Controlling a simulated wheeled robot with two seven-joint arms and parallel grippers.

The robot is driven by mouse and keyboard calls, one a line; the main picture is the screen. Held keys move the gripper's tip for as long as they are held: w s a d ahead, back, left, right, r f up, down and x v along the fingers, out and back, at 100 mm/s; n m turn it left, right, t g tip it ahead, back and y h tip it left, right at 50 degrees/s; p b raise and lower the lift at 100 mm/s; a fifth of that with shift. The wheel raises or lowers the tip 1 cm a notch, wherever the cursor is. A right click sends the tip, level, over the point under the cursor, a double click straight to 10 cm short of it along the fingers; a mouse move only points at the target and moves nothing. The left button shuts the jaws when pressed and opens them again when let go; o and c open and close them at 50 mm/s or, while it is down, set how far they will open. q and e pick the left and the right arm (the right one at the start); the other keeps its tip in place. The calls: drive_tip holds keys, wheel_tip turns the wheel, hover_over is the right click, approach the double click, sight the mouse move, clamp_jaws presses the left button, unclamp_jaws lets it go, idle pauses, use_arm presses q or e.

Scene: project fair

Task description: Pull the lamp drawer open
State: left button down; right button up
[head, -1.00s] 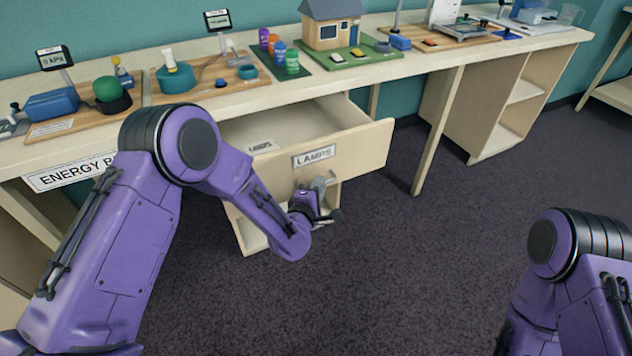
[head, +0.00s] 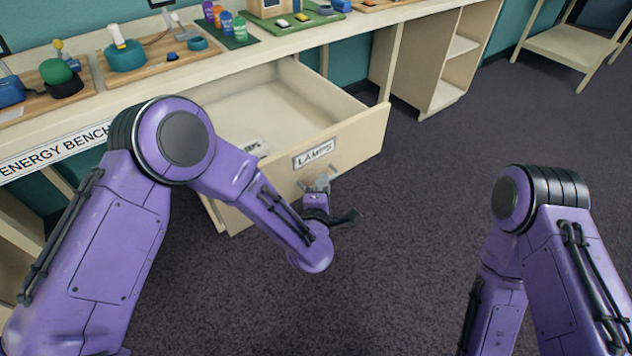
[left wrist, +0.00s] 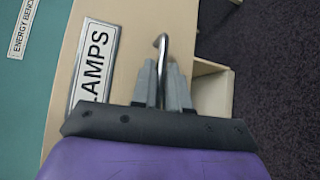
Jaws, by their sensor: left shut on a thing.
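The lamp drawer (head: 360,142) is pale wood with a "LAMPS" label (head: 314,153) on its front. It stands well out from under the bench, and its inside shows from above. My left gripper (head: 319,184) is at the drawer front, just below the label. In the left wrist view, the fingers of my left gripper (left wrist: 162,84) are shut on the metal handle (left wrist: 162,48), beside the "LAMPS" label (left wrist: 94,62). In the head view the handle is mostly hidden by the gripper. My right arm shows at the right, but its gripper is out of view.
The bench top (head: 85,103) carries several exhibits, including a green ball (head: 56,71) and colored cans (head: 226,22). A small card (head: 254,148) lies inside the drawer. A shelf unit (head: 447,70) stands under the bench to the right. The dark carpet (head: 420,160) before the drawer is clear.

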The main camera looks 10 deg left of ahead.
use_arm(q)
drive_tip(key=shift+s, duration=0.15)
drive_tip(key=c, duration=1.2)
unclamp_jaws()
drive_tip(key=s+r, duration=0.1)
drive_tip(key=s, duration=0.9)
drive_tip(key=shift+s+a+r, duration=0.15)
drive_tip(key=shift+a+r, duration=0.1)
drive_tip(key=shift+a, duration=0.05)
